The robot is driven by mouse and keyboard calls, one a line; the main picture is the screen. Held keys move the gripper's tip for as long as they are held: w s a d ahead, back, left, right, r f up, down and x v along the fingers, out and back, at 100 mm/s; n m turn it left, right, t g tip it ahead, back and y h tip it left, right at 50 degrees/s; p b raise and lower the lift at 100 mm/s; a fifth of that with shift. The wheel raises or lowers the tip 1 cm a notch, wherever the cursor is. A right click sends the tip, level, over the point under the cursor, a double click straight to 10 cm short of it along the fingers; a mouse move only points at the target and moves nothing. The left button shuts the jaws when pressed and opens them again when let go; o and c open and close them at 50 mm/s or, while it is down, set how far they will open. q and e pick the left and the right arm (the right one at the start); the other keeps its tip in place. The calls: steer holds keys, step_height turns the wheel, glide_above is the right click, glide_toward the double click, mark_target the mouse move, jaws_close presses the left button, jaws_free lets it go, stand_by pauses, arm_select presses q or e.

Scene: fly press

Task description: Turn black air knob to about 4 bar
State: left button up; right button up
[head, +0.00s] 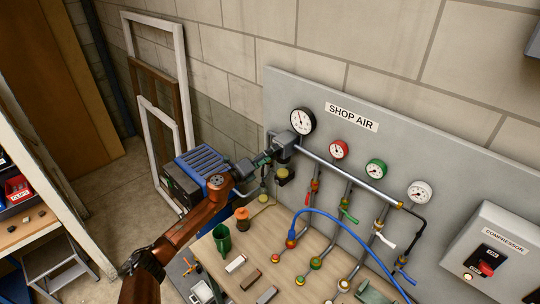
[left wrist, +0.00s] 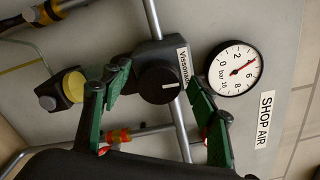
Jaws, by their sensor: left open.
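The black air knob (left wrist: 158,84), round with a white mark on its face, sits on the regulator on the grey panel. My left gripper (left wrist: 157,80) is open, with one green finger on each side of the knob; I cannot tell whether either finger touches it. In the head view my left gripper (head: 262,159) reaches the regulator (head: 284,146), and the knob is not clear there.
The SHOP AIR panel (head: 400,140) carries a pipe (head: 350,175) with red, green and white gauges and valves. A bowl with a yellow cap (left wrist: 73,86) hangs near the regulator.

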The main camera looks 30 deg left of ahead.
arm_select(q)
steer(key=v, duration=1.2)
